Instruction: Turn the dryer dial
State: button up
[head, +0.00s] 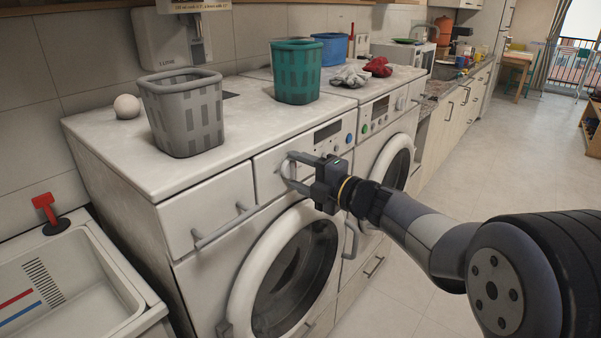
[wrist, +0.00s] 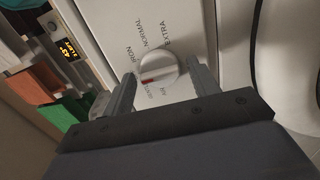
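The dryer dial (wrist: 158,66) is a round white knob with a red mark at its lower left in the wrist view. Labels around it include EXTRA, NORMAL and IRON; the lower ones are hard to read. My gripper (wrist: 161,72) has one grey finger on each side of the dial, with narrow gaps showing, so it looks open around it. In the head view, my gripper (head: 291,169) reaches the front panel of the left machine (head: 230,192), and its fingers partly hide the dial there.
A grey basket (head: 184,115) and a white ball (head: 127,106) stand on the left machine. A green basket (head: 296,72), grey and red cloths (head: 377,66) and the second machine (head: 383,150) are to the right. A sink (head: 70,285) is at lower left. The right floor is clear.

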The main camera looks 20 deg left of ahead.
jog(key=c, duration=0.8)
jog(key=shift+m+p, duration=0.3)
jog(key=m+p, duration=0.3)
jog(key=shift+r, duration=0.2)
jog(key=m+p, duration=0.3)
jog(key=m, duration=0.1)
jog(key=m+p, duration=0.3)
jog(key=m, duration=0.1)
jog(key=shift+f+p, duration=0.1)
jog(key=shift+p, duration=0.25)
jog(key=shift+f+m+p, duration=0.1)
jog(key=shift+m+p, duration=1.1)
jog(key=shift+m, duration=0.9)
